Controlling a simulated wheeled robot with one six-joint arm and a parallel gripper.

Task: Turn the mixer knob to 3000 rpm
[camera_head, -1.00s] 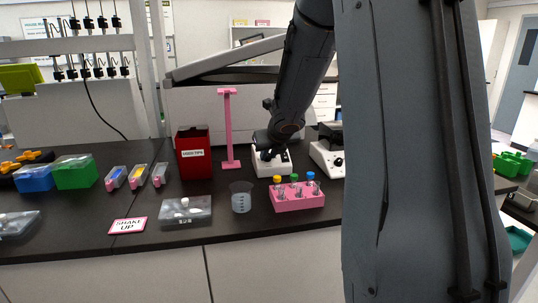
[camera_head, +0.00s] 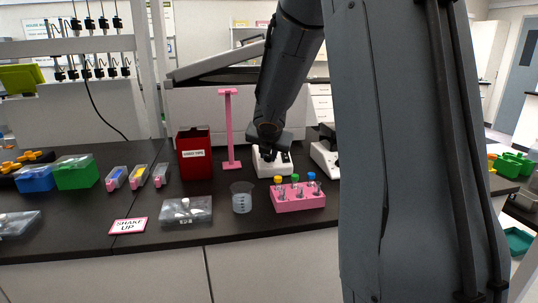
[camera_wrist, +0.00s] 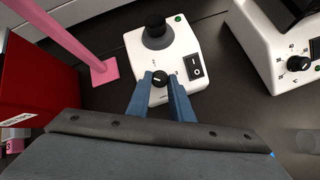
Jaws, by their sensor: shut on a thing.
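The mixer (camera_wrist: 185,50) is a small white box with a black cup on top, a black rocker switch (camera_wrist: 195,67) and a black knob (camera_wrist: 160,78) on its front panel. In the wrist view my gripper (camera_wrist: 161,82) is shut on the knob, with one blue finger on each side of it. The printing around the knob is too small to read, so its setting cannot be told. In the head view the mixer (camera_head: 271,165) stands on the dark bench, and my gripper and forearm cover part of it.
Another white device with a dial (camera_wrist: 298,63) stands close on the right. A pink stand (camera_head: 230,130) and a red tips box (camera_head: 194,154) are on the left. A pink tube rack (camera_head: 299,200) and a beaker (camera_head: 241,197) stand in front.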

